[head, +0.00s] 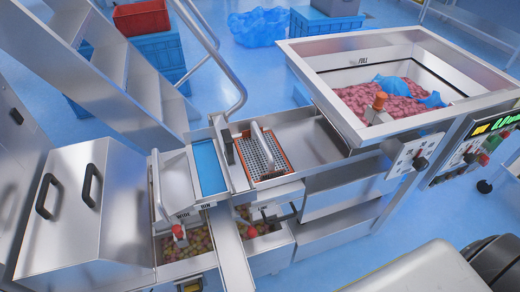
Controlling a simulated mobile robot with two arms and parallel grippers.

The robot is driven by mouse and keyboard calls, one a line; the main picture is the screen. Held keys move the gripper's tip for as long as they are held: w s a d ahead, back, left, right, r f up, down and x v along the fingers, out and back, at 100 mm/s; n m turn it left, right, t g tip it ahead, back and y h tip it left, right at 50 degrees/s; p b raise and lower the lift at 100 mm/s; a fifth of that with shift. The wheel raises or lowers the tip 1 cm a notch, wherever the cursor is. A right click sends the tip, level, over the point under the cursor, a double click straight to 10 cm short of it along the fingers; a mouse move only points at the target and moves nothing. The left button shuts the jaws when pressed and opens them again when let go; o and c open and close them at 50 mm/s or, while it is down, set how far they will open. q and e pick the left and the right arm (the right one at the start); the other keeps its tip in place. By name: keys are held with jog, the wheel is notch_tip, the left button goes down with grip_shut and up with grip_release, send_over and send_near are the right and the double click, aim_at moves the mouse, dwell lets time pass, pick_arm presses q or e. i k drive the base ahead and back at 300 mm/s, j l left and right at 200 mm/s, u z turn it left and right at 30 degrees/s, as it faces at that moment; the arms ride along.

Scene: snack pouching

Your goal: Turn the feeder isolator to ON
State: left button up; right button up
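A small pale switch panel (408,158) is fixed to the front right side of the feeder hopper (345,62). The knob's position and any ON or OFF lettering are too small to read. Neither of my grippers shows in the head view, and nothing is seen touching the knob.
The hopper holds pink pieces (352,102), blue film (392,84) and an orange-topped part (379,100). A control panel (476,150) with a lit green display stands at right. A perforated tray (263,156) and bins of pieces (186,247) sit left. Blue floor (330,268) is open in front.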

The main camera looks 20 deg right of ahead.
aim_at(483, 160)
jog(key=z, duration=2.4)
jog(key=i+l, duration=0.15)
